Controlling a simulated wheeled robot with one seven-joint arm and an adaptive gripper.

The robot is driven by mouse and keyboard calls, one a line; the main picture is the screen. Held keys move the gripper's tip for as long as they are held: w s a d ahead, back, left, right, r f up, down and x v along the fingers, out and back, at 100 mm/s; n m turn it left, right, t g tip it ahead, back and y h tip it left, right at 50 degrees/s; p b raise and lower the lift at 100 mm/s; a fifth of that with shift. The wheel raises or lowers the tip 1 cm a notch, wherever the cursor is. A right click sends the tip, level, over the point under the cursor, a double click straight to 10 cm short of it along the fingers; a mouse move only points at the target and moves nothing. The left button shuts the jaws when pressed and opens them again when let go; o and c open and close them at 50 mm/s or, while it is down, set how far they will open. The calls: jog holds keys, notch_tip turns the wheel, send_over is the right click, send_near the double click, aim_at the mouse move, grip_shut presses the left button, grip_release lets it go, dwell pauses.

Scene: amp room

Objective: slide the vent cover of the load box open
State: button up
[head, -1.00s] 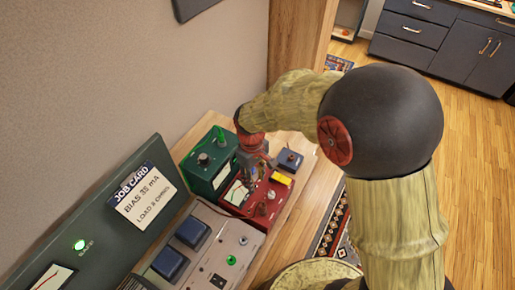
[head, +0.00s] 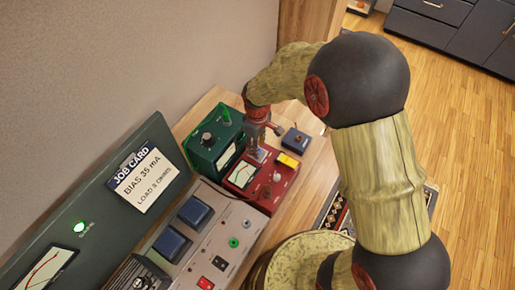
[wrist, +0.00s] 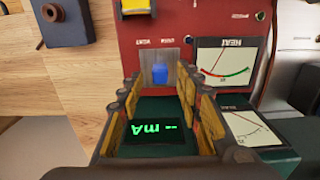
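The red box (head: 276,186), which I take for the load box, stands on the bench; its red face (wrist: 135,22) fills the top of the wrist view. A blue tab (wrist: 160,73) sits on a pale grey plate in that face, perhaps the vent cover; the small labels by it are unreadable. My gripper (head: 257,150) points down over the red box's far edge. In the wrist view my gripper (wrist: 158,88) is open, its padded fingers on either side of the tab's line. I cannot tell whether they touch the tab.
A green box (head: 211,143) stands close left of the red box. A small blue switch box (head: 296,139) is behind it. The grey console (head: 225,240) with blue blocks is in front. Bare wood shows beside the red box.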

jog(key=shift+f, duration=0.85)
jog(key=shift+c, duration=1.4)
grip_shut()
